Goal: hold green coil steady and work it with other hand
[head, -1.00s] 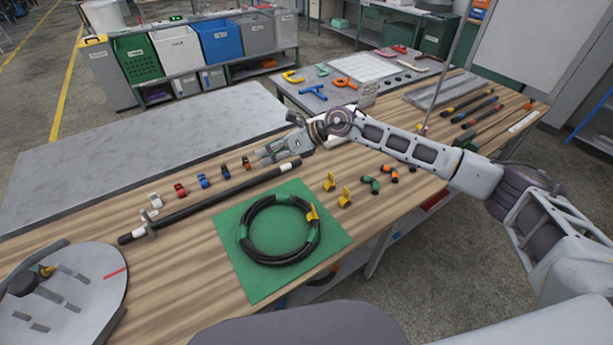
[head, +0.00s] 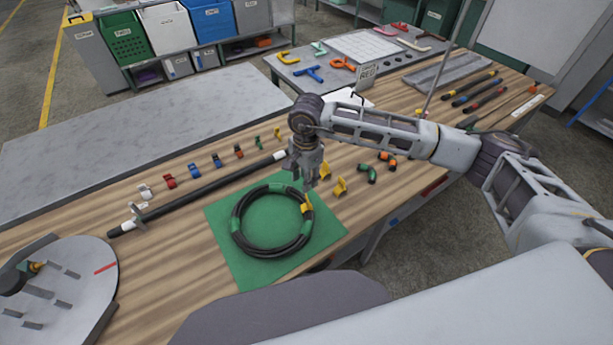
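The coil (head: 236,222) is a black hose wound in a ring with green bands, lying flat on a green mat (head: 225,262). A yellow clip (head: 306,205) sits on its right side. My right gripper (head: 304,186) points down just above the coil's upper right edge, near the yellow clip. Its two fingers look apart, with nothing seen between them. I cannot tell whether a fingertip touches the coil.
A long black bar (head: 200,194) lies behind the mat, with several small coloured clips beyond it. Two yellow clips (head: 340,187) and green-orange fittings (head: 368,173) lie right of the mat. A round grey board with pegs (head: 75,280) stands at lower left.

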